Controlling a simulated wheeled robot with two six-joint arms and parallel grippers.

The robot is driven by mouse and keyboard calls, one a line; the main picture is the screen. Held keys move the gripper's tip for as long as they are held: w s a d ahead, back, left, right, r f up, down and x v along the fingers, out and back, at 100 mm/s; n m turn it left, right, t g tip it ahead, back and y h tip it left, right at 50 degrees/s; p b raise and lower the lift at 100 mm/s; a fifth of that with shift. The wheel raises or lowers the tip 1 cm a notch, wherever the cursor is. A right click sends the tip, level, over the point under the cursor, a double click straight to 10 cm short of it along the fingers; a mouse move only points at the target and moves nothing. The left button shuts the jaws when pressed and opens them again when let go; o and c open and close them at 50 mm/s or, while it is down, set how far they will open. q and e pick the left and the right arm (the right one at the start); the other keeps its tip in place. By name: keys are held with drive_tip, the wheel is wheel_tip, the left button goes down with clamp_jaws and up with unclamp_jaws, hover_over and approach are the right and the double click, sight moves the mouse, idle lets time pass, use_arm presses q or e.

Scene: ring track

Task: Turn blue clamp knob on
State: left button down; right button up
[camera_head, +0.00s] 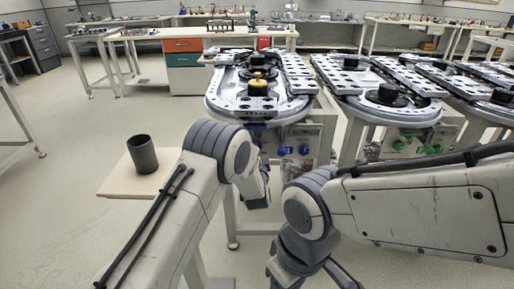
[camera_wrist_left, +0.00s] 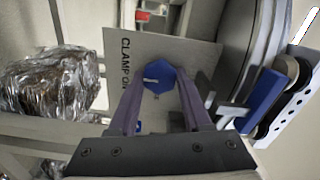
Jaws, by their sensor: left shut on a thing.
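The blue clamp knob (camera_wrist_left: 160,80) shows in the left wrist view on a grey plate (camera_wrist_left: 190,50) lettered "CLAMP ON". A pale mark shows on the knob's face. My left gripper (camera_wrist_left: 166,88) has its two fingers on either side of the knob and is shut on it. In the head view, blue knobs (camera_head: 304,150) sit on the front panel under the ring track (camera_head: 262,108). My left wrist partly covers that panel. My right gripper (camera_head: 305,272) is low at the bottom edge, apart from the panel, and its fingertips are cut off.
A crinkled, shiny wrapped thing (camera_wrist_left: 50,80) is left of the plate in the wrist view. A blue part and rollers (camera_wrist_left: 275,95) are close on the right. A dark cup (camera_head: 142,154) stands on a pale board at left. More track tables (camera_head: 400,100) stand at right.

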idle(0.3)
use_arm(q)
drive_tip(key=shift+c, duration=1.7)
unclamp_jaws()
drive_tip(key=shift+s, duration=0.1)
drive_tip(key=s, duration=1)
drive_tip(key=shift+p, duration=0.3)
drive_tip(key=shift+s, duration=0.1)
